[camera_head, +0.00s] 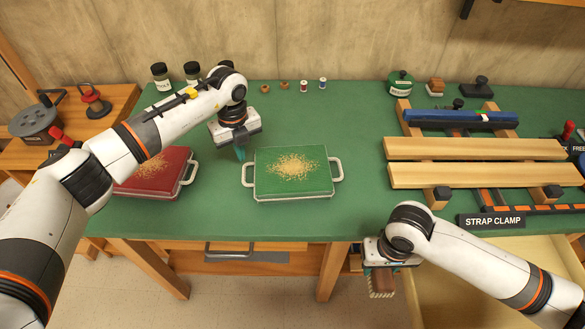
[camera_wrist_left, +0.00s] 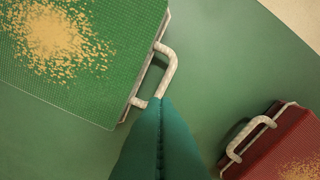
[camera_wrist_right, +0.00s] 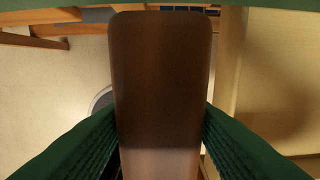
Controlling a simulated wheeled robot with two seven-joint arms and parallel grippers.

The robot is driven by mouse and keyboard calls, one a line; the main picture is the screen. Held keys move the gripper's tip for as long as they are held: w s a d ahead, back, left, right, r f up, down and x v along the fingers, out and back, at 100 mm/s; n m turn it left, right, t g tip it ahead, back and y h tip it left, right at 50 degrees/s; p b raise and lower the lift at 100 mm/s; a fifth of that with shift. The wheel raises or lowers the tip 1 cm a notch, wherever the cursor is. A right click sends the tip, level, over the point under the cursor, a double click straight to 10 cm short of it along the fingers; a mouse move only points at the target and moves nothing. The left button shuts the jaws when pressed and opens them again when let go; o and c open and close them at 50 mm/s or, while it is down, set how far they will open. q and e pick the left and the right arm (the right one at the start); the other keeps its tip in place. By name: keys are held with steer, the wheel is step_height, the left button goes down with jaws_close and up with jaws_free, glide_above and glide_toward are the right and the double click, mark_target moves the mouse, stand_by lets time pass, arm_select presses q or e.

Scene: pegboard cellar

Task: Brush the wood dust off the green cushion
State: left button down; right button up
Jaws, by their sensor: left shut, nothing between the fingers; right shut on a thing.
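The green cushion (camera_head: 310,178) lies on the bench in a pale tray with a handle at each end, and tan wood dust (camera_head: 292,166) is heaped across its middle. My left gripper (camera_head: 240,154) is shut and empty, by the cushion's left handle (camera_head: 247,173). In the left wrist view its fingertips (camera_wrist_left: 160,100) overlap the end of that handle; I cannot tell if they touch it. My right gripper (camera_head: 380,265) is shut on a brush (camera_head: 382,281) in front of the bench edge. The brush's brown wooden body (camera_wrist_right: 158,90) fills the right wrist view's middle.
A red cushion (camera_head: 160,170), also dusty, lies to the left, partly behind my left arm. A clamp rack with wooden bars (camera_head: 475,148) stands to the right. An open drawer (camera_head: 450,290) sits below my right arm. Jars and spools line the back.

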arm_select(q)
steer(key=shift+r, duration=0.65)
arm_select(e)
steer(key=shift+r, duration=0.45)
steer(key=shift+f, duration=0.1)
